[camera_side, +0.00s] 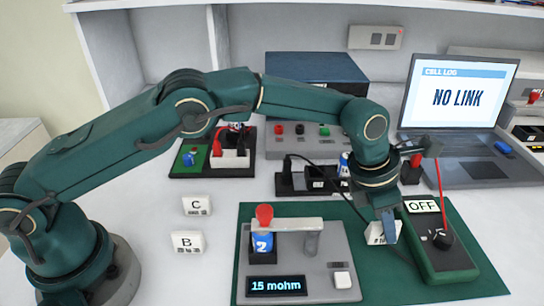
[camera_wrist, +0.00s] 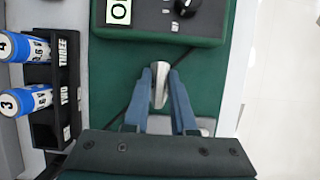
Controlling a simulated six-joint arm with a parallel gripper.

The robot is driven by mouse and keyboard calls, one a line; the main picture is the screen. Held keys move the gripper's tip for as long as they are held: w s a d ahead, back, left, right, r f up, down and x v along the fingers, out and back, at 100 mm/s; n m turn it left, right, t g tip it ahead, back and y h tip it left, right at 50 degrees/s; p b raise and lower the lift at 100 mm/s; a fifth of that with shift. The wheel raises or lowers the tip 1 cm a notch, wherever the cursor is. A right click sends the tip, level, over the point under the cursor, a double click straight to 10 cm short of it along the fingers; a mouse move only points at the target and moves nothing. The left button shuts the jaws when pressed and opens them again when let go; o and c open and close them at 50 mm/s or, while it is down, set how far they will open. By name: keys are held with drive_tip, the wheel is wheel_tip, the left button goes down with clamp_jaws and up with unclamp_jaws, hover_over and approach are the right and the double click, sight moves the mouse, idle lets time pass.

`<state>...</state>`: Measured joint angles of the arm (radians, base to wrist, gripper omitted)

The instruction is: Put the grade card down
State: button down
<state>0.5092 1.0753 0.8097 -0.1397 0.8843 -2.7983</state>
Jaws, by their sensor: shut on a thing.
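My gripper (camera_side: 384,226) is shut on a white grade card (camera_side: 375,234) with dark marks too small to read, low over the green mat (camera_side: 385,285). I cannot tell whether the card touches the mat. In the wrist view the blue fingers (camera_wrist: 161,80) close on the card's pale edge (camera_wrist: 160,88). Two similar white cards, marked C (camera_side: 197,205) and B (camera_side: 187,242), rest on the white bench at left.
A grey tester (camera_side: 330,255) reading "15 mohm" holds a blue cell (camera_side: 262,242) left of my gripper. A green meter (camera_side: 440,262) marked OFF, with a red lead, is close at right. A black cell rack (camera_side: 297,184) and a "NO LINK" laptop (camera_side: 458,97) stand behind.

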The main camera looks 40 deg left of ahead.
drive_tip(key=shift+f, duration=0.9)
drive_tip(key=shift+f, duration=0.1)
drive_tip(key=c, duration=0.7)
unclamp_jaws()
